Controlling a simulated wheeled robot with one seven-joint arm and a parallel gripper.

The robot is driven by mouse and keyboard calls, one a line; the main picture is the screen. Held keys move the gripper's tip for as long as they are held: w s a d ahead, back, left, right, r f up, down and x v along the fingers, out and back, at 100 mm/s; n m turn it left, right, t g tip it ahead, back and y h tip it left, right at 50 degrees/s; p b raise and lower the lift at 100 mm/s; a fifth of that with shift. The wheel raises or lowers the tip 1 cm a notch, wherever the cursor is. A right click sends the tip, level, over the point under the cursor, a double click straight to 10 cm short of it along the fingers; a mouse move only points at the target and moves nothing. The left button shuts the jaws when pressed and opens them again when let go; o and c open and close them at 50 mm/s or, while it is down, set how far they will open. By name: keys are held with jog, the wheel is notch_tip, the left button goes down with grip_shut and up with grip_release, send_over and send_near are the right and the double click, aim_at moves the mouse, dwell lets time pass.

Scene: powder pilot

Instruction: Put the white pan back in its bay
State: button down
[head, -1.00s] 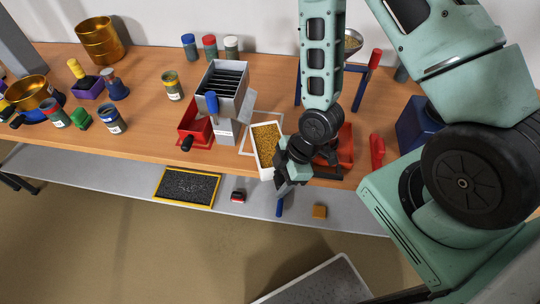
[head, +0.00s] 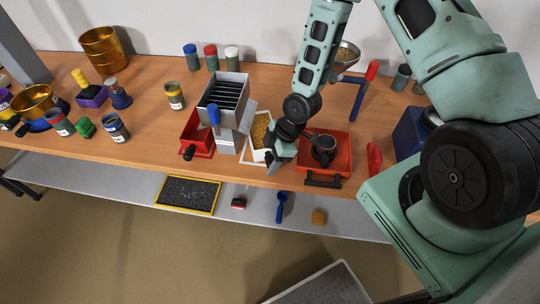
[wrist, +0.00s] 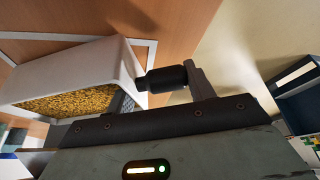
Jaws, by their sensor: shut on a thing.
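The white pan (head: 257,152), filled with golden grains, is at the front middle of the bench, just right of the grey slotted box. In the wrist view the pan (wrist: 75,65) fills the left side, with its short black handle (wrist: 165,78) towards me. My gripper (head: 276,157) is shut on that handle, at the pan's front right. The bay, a white outline (wrist: 60,36) on the wood, shows around and behind the pan. The pan overlaps most of it. I cannot tell whether the pan touches the bench.
The grey slotted box (head: 224,92) with a blue handle stands close on the left, beside a red drawer (head: 196,135). A red tray (head: 338,142) with a dark object lies close on the right. The bench's front edge is near. A lower shelf holds small items.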

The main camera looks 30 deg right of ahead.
jog(key=shift+f, duration=0.1)
jog(key=c, duration=0.6)
grip_release()
jog(key=shift+o, duration=0.2)
jog(key=shift+r, duration=0.2)
jog(key=v, duration=1.2)
jog(key=s+a+r+m+h, duration=0.2)
jog(key=s+a+r, duration=0.4)
jog(key=s+r, duration=0.3)
jog(key=s+a+r+m+g+h, duration=0.1)
jog(key=s+a+r+m, duration=0.4)
jog(key=s+r, duration=0.4)
jog(key=shift+a+r+m+h+b, duration=0.3)
jog(key=shift+a+r+h, duration=0.1)
jog(key=shift+a+r, duration=0.35)
